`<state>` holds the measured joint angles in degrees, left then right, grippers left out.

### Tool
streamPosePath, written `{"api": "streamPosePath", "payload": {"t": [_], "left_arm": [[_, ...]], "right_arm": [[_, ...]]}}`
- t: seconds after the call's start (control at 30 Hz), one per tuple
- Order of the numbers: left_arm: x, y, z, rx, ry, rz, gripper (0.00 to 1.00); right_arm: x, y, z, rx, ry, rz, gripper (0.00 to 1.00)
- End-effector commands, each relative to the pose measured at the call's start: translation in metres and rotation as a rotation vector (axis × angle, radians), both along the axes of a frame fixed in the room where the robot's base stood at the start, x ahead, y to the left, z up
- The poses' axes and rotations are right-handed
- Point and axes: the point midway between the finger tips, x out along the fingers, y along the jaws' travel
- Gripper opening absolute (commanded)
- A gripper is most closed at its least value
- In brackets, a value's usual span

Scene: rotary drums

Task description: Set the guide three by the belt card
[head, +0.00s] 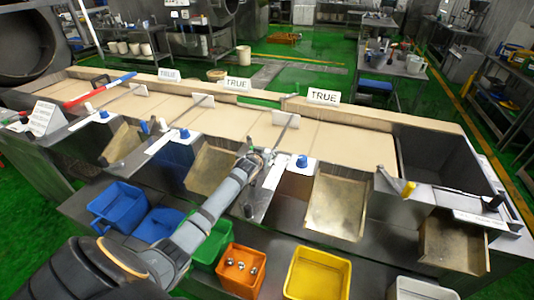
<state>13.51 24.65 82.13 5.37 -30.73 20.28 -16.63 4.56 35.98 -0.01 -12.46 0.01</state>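The sorting belt (230,112) runs across the head view with a tan surface. A white belt card (45,118) with small, unreadable print stands at its left end. Thin dark guides cross the belt; the third from the left (284,133) carries a white plate (286,119). White signs reading TRUE stand along the far edge, one (323,96) to the right of this guide. My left gripper (262,157) is at the near end of the third guide, beside a blue knob (302,161). Its fingers are too small to read, and contact is unclear. My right gripper is not in view.
A red and blue bar (100,88) lies across the belt's left part. Metal chutes (337,205) slope down the near side. Below are blue (118,205), orange (241,270) and yellow (318,275) bins. A yellow-tipped lever (408,188) is at right, near a dark open box (440,155).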

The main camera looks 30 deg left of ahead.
Motion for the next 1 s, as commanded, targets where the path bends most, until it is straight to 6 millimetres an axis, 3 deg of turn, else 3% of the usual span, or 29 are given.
{"api": "streamPosePath", "payload": {"t": [0.1,0.2,0.27,0.7,1.0], "left_arm": [[0.000,0.000,0.001,0.001,-0.002,0.000,0.35],[-0.002,0.000,0.002,0.002,-0.002,-0.001,0.35],[-0.007,-0.001,0.004,0.004,-0.002,-0.002,0.35],[-0.089,-0.021,0.039,0.008,0.003,-0.004,0.35],[-0.106,-0.026,0.046,-0.001,0.001,-0.001,0.35]], "right_arm": [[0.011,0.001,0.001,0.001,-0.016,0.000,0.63],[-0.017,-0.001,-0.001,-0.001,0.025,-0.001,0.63],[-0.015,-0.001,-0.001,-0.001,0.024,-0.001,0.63],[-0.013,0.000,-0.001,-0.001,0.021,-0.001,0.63],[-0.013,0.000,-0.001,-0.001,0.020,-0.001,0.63]]}}
